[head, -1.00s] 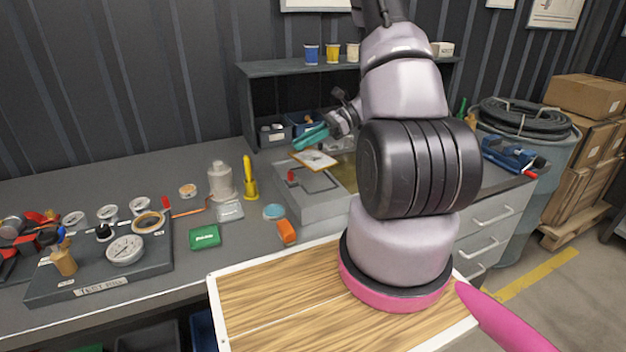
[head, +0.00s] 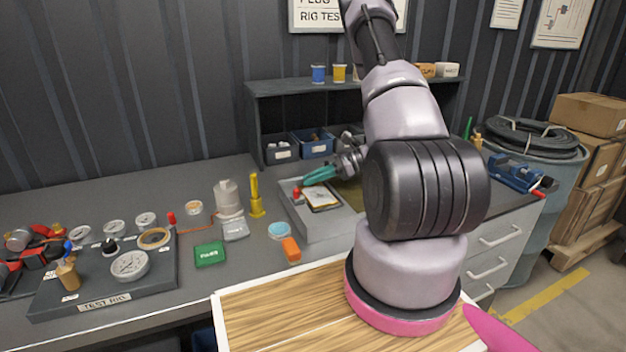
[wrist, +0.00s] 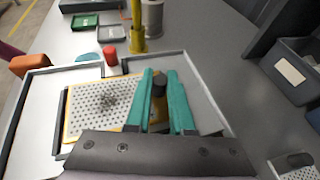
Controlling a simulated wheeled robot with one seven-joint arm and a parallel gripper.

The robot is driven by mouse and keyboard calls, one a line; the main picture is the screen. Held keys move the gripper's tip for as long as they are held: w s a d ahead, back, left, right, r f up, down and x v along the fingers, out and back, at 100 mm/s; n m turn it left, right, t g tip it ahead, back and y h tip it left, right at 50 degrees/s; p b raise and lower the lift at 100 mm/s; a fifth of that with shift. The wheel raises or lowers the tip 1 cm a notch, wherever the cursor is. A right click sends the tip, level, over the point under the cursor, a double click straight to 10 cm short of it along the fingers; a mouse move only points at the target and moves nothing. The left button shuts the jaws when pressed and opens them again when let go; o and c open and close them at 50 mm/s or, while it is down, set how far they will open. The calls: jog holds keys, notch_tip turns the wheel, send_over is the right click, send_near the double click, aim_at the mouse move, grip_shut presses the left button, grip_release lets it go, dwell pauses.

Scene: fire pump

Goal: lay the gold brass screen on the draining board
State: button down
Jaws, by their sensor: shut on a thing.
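The gold brass screen (wrist: 100,105) is a perforated plate with a gold rim and a dark knob. My gripper (wrist: 160,78) is shut on it, with teal fingers either side of the knob. In the head view the screen (head: 325,200) lies flat, low over the grey, rimmed draining board (head: 322,231), within its rim; I cannot tell if it touches. The board's pale floor (wrist: 35,105) shows left of the screen in the wrist view, with a dark outline along the screen's edge. My gripper also shows in the head view (head: 308,179). The fingers hide part of the screen.
A red knob (head: 297,193) stands at the board's left edge. Blue bins (head: 313,143) sit behind under a shelf. A grey perforated piece (wrist: 296,168) lies right of the board.

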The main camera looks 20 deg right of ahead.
jog(key=c, duration=0.8)
grip_release()
jog(key=shift+f, duration=0.15)
jog(key=v, duration=0.7)
notch_tip(320, 180, up, 19)
jog(key=n+g+h, duration=0.4)
jog(key=n, duration=0.5)
send_over(321, 190)
jog(key=s+a, duration=0.4)
jog(key=shift+s+a+r+n+t+h, duration=0.85)
jog(key=shift+s+r+n+t+h, duration=0.45)
jog(key=shift+s+r, duration=1.05)
jog(key=shift+s+a+r+n+t+h, duration=0.95)
jog(key=shift+s+r+n, duration=0.55)
jog(key=shift+s+r, duration=0.85)
jog(key=shift+s+a+r+n+t+h, duration=0.75)
jog(key=shift+s+r+n+t+h, duration=0.6)
jog(key=shift+s+r, duration=1)
